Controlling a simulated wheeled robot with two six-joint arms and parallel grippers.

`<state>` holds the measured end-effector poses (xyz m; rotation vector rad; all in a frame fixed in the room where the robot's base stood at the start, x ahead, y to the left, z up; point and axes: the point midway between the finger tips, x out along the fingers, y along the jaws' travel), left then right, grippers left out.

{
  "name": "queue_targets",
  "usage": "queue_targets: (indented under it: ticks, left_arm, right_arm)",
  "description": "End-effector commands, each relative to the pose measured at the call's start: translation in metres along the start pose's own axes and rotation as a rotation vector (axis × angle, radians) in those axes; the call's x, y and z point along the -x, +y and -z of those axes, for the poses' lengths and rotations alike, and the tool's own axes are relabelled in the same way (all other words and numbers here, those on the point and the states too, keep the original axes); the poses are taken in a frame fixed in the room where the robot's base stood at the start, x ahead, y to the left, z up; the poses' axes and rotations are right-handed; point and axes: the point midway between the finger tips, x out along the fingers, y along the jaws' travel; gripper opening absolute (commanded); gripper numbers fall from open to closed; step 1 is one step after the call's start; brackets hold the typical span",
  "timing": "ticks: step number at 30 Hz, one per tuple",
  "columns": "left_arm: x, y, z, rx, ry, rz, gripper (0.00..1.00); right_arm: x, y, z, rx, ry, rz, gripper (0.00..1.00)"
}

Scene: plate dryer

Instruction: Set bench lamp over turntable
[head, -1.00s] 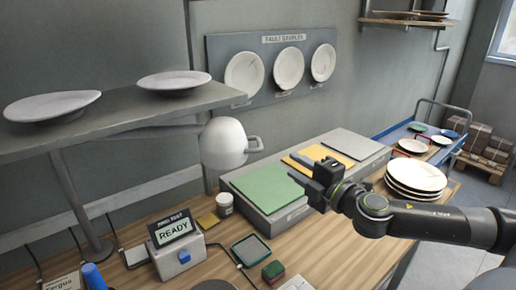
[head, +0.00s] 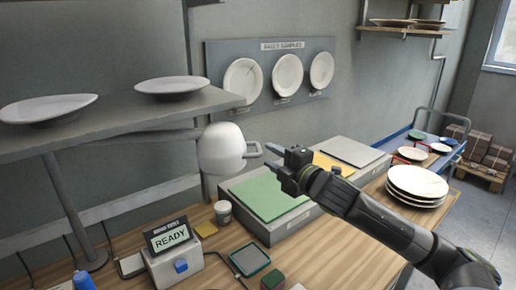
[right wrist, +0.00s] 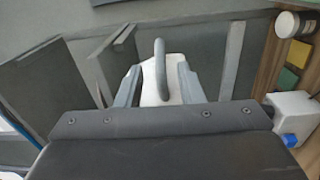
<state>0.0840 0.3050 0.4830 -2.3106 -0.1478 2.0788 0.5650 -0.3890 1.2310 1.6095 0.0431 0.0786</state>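The bench lamp has a white rounded head (head: 220,150) with a loop handle (head: 252,149) on its right side. It hangs from a grey arm at the shelf's right end, above the bench. My right gripper (head: 271,156) is just right of the handle. In the right wrist view, the open fingers of the right gripper (right wrist: 158,76) stand on either side of the handle (right wrist: 160,68), with gaps visible; the white lamp head (right wrist: 152,92) is behind it. I cannot make out the turntable in the current views. My left gripper is not in view.
A grey box with a READY display (head: 171,240) stands on the wooden bench below the lamp. Green (head: 264,195) and yellow pads lie on grey blocks to the right. A plate stack (head: 417,184) is farther right. The shelf (head: 120,112) holds two plates.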

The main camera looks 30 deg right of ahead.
Motion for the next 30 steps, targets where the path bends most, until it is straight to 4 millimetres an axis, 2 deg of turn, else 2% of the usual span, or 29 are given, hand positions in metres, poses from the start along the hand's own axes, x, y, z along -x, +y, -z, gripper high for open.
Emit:
queue_targets:
  ticks: [9, 15, 27, 30]
  left_arm:
    - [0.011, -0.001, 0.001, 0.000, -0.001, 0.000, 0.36]
    - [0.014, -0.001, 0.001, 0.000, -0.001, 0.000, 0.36]
    - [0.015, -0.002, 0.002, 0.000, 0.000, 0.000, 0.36]
    - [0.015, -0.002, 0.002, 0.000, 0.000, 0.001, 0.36]
  right_arm:
    - [-0.041, 0.002, 0.001, -0.006, 0.002, -0.001, 0.34]
    - [-0.059, 0.001, 0.001, -0.002, 0.002, 0.000, 0.34]
    - [-0.064, 0.000, 0.001, 0.001, 0.002, 0.001, 0.34]
    - [-0.064, 0.000, 0.001, 0.001, 0.002, 0.001, 0.21]
